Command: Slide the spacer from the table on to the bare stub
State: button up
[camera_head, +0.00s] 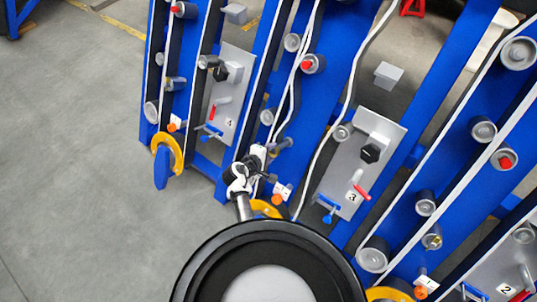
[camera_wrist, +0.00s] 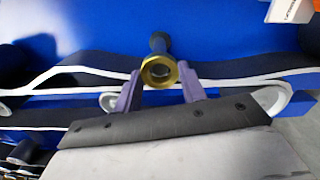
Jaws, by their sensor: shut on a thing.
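The spacer (camera_wrist: 160,72), a brass-coloured ring, is held between the two purple fingers of my gripper (camera_wrist: 162,84) in the wrist view. Its open hole faces the camera. A dark round stub (camera_wrist: 158,42) stands out from the blue panel just behind the ring's upper edge. The ring overlaps the stub in this view, and I cannot tell whether they touch or whether the stub's end is inside the hole. In the head view my gripper (camera_head: 262,162) is close to the blue chassis beside a small stub (camera_head: 283,145); the spacer is too small to make out there.
A white-edged dark belt (camera_wrist: 80,65) runs along the blue panel (camera_wrist: 80,22) around the stub. Rollers, including one (camera_head: 267,117) above, and a grey plate labelled 3 (camera_head: 345,185) are near my arm. Grey floor (camera_head: 70,150) is clear at left.

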aim_at(281, 146)
jog(key=shift+b+x, duration=2.35)
jog(key=shift+x, duration=1.9)
jog(key=o, duration=1.1)
jog(key=shift+o, duration=0.2)
jog(key=v, duration=1.4)
jog(key=shift+b, duration=0.3)
jog(key=shift+w, duration=0.1)
